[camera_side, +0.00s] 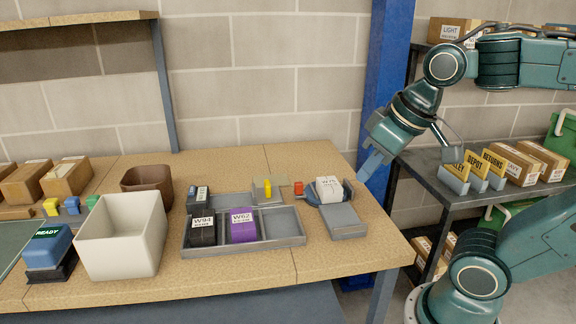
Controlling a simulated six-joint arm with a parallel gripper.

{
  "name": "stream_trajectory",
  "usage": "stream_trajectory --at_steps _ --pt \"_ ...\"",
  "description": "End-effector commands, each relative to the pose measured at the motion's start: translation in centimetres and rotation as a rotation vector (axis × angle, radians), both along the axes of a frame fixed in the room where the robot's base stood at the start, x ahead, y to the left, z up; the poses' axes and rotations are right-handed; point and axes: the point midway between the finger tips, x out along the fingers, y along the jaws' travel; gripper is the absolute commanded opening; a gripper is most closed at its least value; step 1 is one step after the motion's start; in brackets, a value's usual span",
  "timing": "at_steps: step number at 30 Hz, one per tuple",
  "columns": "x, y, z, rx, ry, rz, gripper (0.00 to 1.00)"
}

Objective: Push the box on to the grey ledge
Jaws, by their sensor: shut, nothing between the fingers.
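A white box (329,189) with a label reading W75 sits on a dark blue round plate (313,199) near the right end of the wooden table. The grey ledge (344,221) is a flat block directly in front of the plate, and its top is bare. My gripper (367,170) is shut and empty. In the picture it is to the right of the box and a little higher, apart from it, with its fingers pointing down and left. How far it is from the box in depth I cannot tell.
A grey tray (277,241) with a black W94 box (203,231) and a purple W62 box (243,225) stands left of the ledge. A blue post (385,95) rises behind my gripper.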

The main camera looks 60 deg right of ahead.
Motion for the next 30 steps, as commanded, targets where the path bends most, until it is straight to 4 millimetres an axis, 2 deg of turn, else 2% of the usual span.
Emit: stream_trajectory --at_steps 6,16,23,30 --pt "4.2 -2.0 1.7 0.013 0.056 -0.088 0.00" --pt "10.8 -6.2 2.6 0.039 0.140 -0.224 0.00" --pt "15.1 -10.0 2.0 0.060 0.197 -0.317 0.00" --pt "19.1 -14.6 0.2 0.085 0.256 -0.415 0.00"
